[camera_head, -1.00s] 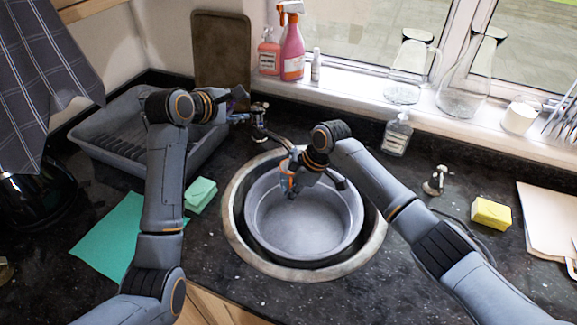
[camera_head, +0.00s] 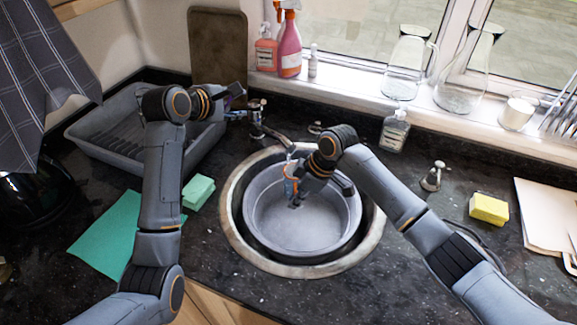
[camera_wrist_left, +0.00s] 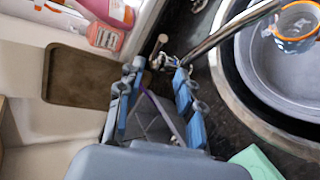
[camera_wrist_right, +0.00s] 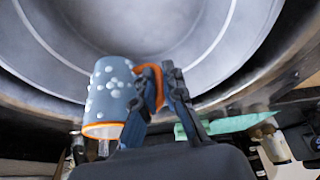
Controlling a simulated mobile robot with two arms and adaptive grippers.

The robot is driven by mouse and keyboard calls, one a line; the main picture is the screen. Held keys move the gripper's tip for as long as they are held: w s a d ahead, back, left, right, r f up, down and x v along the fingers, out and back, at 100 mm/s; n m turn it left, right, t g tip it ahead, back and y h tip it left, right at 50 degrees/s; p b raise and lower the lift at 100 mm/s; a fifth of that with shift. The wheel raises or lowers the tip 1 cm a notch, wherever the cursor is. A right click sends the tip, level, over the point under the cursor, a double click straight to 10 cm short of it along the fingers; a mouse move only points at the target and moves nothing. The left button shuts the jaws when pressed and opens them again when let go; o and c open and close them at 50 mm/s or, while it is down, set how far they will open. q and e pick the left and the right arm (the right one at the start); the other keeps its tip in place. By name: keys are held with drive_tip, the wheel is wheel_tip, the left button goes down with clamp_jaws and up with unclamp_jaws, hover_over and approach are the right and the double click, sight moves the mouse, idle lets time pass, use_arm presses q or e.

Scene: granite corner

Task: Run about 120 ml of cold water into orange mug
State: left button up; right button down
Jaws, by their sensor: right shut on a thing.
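The orange mug (camera_head: 291,186) is blue-grey with pale dots, an orange rim and an orange handle; it also shows in the left wrist view (camera_wrist_left: 297,28) and right wrist view (camera_wrist_right: 108,92). My right gripper (camera_wrist_right: 160,78) is shut on its handle and holds it over the basin (camera_head: 310,235), near the tap's spout end (camera_head: 291,149). I cannot tell whether water runs or how much is in the mug. My left gripper (camera_wrist_left: 152,85) is open, its fingers apart on both sides of the tap's handle area (camera_wrist_left: 166,62). Contact there is unclear.
A grey dish rack (camera_head: 100,148) stands behind my left arm. A green sponge (camera_head: 198,191) and green cloth (camera_head: 106,238) lie left of the sink. A soap bottle (camera_head: 395,131) and a yellow sponge (camera_head: 489,208) are to the right. Glass jugs stand on the sill.

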sight(260, 101)
use_arm(q)
drive_tip(key=shift+s+d+r, duration=0.1)
use_arm(e)
drive_tip(key=s+d, duration=0.1)
drive_tip(key=s, duration=0.2)
drive_tip(key=shift+d+r, duration=0.15)
drive_tip(key=shift+d, duration=0.25)
